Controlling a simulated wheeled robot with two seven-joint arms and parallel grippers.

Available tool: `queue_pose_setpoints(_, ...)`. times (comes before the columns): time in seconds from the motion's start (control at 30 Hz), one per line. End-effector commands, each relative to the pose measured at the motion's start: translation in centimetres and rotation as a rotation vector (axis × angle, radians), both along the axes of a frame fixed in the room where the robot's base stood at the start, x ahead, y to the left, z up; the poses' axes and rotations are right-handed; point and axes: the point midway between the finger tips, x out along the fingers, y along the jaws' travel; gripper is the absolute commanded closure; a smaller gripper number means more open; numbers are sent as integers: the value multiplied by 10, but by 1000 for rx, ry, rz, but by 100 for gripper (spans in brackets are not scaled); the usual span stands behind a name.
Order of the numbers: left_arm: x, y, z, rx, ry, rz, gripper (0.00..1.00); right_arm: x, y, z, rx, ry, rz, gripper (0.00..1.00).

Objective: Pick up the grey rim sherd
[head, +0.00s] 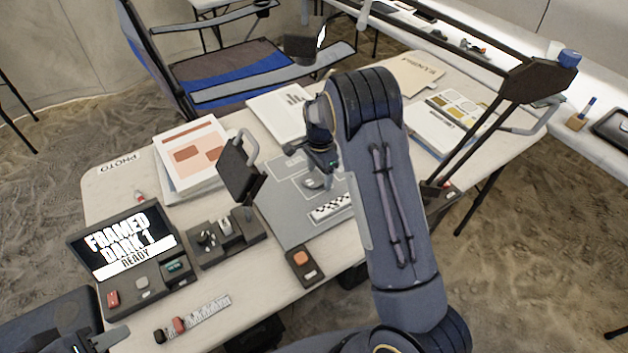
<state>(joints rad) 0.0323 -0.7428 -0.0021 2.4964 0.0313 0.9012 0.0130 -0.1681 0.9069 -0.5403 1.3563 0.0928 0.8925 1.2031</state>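A small grey piece, which looks like the grey rim sherd (312,184), lies on the grey mat (285,222) above a black-and-white checked scale bar (331,208). My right gripper (326,172) points down close to this piece, at its upper right. My arm links hide part of the gripper, and I cannot tell whether its fingers touch the piece or how far apart they are. My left gripper (106,340) is low at the bottom left, partly cut off by the frame edge, and its finger opening is unclear.
A screen box (125,240) reading "FRAMED DARK 1 READY" stands at the left. A dark tray (229,240) with small items and an orange-buttoned box (302,261) flank the mat. A dark panel on an arm (240,172) rises beside it.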

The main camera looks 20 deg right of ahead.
Motion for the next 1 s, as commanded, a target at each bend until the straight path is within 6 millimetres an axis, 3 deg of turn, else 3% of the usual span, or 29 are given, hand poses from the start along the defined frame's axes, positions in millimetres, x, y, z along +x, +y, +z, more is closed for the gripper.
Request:
queue_pose_setpoints(0.03, 0, 0, 0, 0, 0, 0, 64, 0, 0, 0, 0, 0, 0, 39)
queue_pose_setpoints(0.27, 0, 0, 0, 0, 0, 0, 64, 0, 0, 0, 0, 0, 0, 70)
queue_pose_setpoints(0.67, 0, 0, 0, 0, 0, 0, 64, 1, 0, 9, -1, -3, 0, 70)
queue_pose_setpoints(0.83, 0, 0, 0, 0, 0, 0, 64, 1, 0, 32, 1, -5, 0, 70)
queue_pose_setpoints(1.0, 0, 0, -4, 0, 0, 0, 64, -29, -3, 69, 3, -7, -1, 70)
